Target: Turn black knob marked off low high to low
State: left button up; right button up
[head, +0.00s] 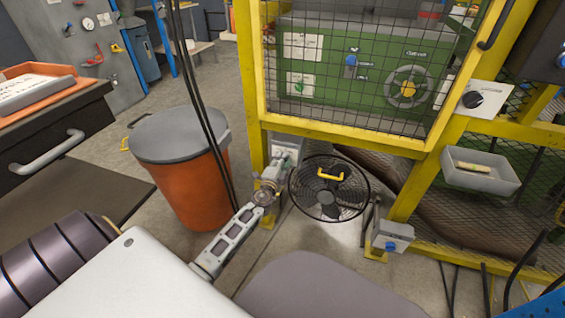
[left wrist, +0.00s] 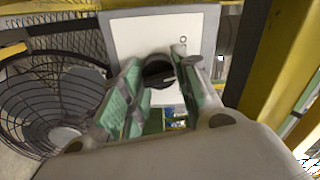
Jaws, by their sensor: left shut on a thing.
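A black knob (left wrist: 158,73) sits on a pale panel (left wrist: 132,32) in the left wrist view, with a small mark on the panel to its upper right. The knob's pointer and the off, low and high lettering are too small or covered to read. My left gripper (left wrist: 160,92) has its green-padded fingers on either side of the knob and is shut on it. In the head view my left gripper (head: 271,182) reaches the small box (head: 287,146) on the yellow post, and hides the knob there. My right gripper is not in view.
A black round fan (head: 328,188) stands just right of my left gripper. An orange bin (head: 190,172) with a grey lid stands left of my arm. Another black knob (head: 472,100) is on a white plate at the right. Yellow mesh guarding (head: 350,137) rises behind.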

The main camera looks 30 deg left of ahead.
pick_arm(q)
jog(key=shift+f+m, duration=0.1)
jog(key=shift+m, duration=1.1)
jog(key=o, duration=1)
jog(key=shift+s, duration=0.2)
jog(key=shift+v, duration=5.85)
jog(key=shift+d, duration=0.1)
